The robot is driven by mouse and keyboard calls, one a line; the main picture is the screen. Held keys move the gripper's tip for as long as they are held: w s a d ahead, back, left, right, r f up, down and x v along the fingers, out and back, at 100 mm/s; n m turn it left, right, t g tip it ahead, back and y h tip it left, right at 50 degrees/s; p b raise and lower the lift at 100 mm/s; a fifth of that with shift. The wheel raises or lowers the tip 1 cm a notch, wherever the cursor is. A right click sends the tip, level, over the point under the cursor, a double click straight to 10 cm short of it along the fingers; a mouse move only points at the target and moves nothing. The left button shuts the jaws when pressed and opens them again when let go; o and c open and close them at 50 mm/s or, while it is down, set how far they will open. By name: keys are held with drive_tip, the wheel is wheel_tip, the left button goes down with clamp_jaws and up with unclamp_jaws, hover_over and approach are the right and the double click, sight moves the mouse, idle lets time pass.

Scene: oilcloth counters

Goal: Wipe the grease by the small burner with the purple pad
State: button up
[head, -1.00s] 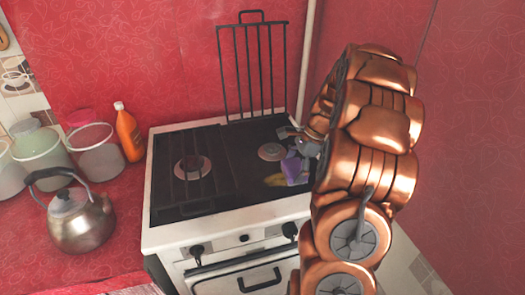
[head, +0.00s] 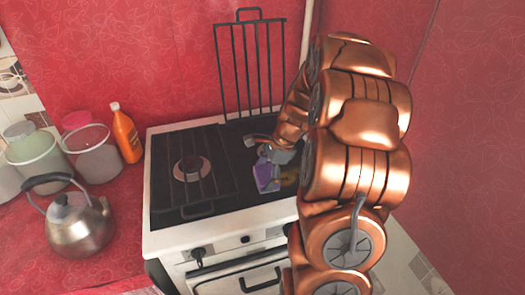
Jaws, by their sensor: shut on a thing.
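My gripper (head: 272,158) is low over the right half of the stove top (head: 228,206). It is shut on the purple pad (head: 264,178), which is at the dark surface; I cannot tell how firmly it touches. A yellow-brown patch of grease (head: 288,178) shows just right of the pad, partly hidden by my gripper and arm. The pad may cover more of it. The small burner is hidden behind my gripper. The larger burner (head: 191,168) is on the left half under a black grate.
A raised black grate (head: 252,70) stands upright at the back of the stove. A kettle (head: 80,225), an orange bottle (head: 126,135) and several tubs stand on the red counter to the left. A red wall closes off the right.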

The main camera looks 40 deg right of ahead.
drive_tip(key=shift+w+a+r, duration=0.1)
drive_tip(key=shift+a+r, duration=0.15)
drive_tip(key=shift+r+p, duration=2)
drive_tip(key=shift+r, duration=2)
drive_tip(key=shift+d+f, duration=0.1)
